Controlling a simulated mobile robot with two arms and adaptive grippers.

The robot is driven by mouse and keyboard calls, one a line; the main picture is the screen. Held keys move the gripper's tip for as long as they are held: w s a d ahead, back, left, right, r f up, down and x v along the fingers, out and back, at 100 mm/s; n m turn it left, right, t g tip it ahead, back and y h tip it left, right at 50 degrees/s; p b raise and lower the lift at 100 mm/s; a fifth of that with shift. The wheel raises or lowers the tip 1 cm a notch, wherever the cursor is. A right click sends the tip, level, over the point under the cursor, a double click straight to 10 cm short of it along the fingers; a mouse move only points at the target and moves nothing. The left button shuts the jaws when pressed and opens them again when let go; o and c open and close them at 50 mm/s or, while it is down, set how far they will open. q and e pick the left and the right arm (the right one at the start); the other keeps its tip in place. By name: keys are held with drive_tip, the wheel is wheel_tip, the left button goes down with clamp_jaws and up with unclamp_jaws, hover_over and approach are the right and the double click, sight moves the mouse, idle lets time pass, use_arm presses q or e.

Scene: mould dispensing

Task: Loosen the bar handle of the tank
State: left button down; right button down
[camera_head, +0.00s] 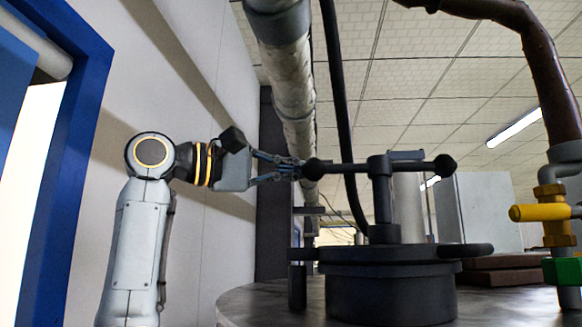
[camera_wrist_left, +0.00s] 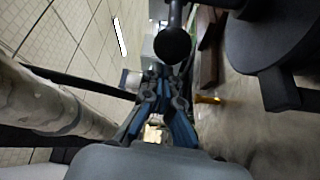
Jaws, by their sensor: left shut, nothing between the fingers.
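The tank (camera_head: 390,290) is a dark round vessel with a lid, standing on a round table. Its bar handle (camera_head: 345,168) is a dark horizontal bar with a ball at each end, on an upright post above the lid. My left gripper (camera_head: 297,168) is shut and empty, its fingertips at the left ball of the bar in the head view. In the left wrist view the ball (camera_wrist_left: 173,46) appears beyond and above the fingertips (camera_wrist_left: 162,72), seemingly apart from them. Whether they touch is unclear. My right gripper is not in view.
The round table top (camera_head: 250,304) extends under the tank. A yellow valve handle (camera_head: 540,212) on a pipe stands at the right. A thick pale pipe (camera_head: 290,80) and a dark hose run down behind the bar. A blue door frame (camera_head: 75,130) is at the left.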

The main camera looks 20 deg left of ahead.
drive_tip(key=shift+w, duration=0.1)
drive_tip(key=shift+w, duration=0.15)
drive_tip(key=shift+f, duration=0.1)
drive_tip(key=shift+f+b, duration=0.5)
drive_tip(key=shift+b, duration=0.1)
